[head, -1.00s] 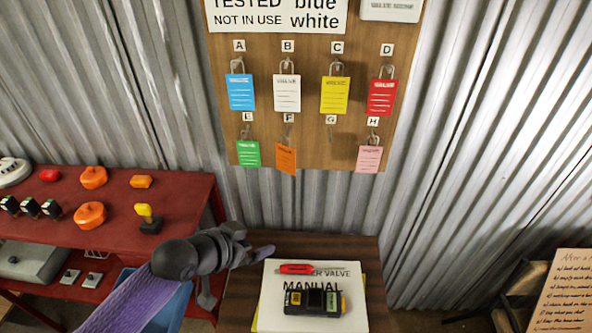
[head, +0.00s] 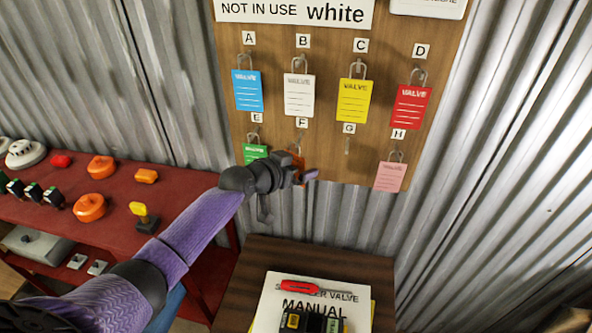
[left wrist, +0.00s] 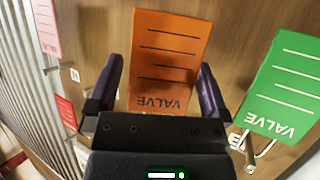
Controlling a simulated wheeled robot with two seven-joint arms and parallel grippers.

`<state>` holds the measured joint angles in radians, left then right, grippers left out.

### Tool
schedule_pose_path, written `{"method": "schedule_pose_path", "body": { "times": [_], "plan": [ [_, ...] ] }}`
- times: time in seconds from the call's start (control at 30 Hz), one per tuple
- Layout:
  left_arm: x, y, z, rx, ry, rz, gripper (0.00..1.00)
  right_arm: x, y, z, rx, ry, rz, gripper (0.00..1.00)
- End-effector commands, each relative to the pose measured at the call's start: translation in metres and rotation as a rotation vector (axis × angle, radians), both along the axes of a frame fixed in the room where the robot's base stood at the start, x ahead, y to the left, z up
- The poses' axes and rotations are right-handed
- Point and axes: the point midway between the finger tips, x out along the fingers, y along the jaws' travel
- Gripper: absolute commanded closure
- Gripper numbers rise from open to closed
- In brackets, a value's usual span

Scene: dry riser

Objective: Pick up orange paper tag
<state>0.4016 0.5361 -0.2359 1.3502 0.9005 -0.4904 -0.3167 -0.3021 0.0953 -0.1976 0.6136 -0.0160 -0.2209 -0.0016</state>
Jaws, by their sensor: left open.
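The orange paper tag (left wrist: 168,55) hangs on the wooden board and shows large in the left wrist view, upside down, with the word VALVE on it. In the head view the orange tag (head: 298,164) is mostly hidden behind my left gripper (head: 308,175), below label F. In the left wrist view my left gripper (left wrist: 155,85) is open, with one finger at each side of the tag's lower part. I cannot tell if either finger touches it. My right gripper is not in view.
The green tag (left wrist: 288,92) hangs close beside the left gripper. The pink tag (head: 390,176) hangs further right on the board (head: 335,150). Below stands a small table (head: 260,270) with a manual and a red screwdriver (head: 305,289). A red bench (head: 120,185) is at left.

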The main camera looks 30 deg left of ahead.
Motion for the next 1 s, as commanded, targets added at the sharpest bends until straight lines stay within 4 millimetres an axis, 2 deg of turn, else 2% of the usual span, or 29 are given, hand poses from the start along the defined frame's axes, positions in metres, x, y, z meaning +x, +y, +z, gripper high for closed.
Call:
{"method": "schedule_pose_path", "body": {
  "times": [0.1, 0.13, 0.5, 0.77, 1.0],
  "plan": [
    [0.0, 0.0, 0.001, 0.0, 0.0, 0.0, 0.0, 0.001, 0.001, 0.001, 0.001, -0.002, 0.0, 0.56],
    [0.0, 0.0, 0.001, 0.0, 0.0, 0.0, 0.04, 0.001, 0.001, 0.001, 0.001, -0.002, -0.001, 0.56],
    [-0.001, 0.0, 0.001, 0.0, 0.0, 0.0, 0.82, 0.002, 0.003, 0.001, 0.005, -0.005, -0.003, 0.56],
    [-0.003, 0.0, 0.007, 0.001, 0.0, 0.0, 0.82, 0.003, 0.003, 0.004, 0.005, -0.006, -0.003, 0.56],
    [-0.004, -0.001, 0.048, 0.002, -0.005, -0.001, 0.82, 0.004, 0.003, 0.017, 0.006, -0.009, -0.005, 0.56]
  ]
}}
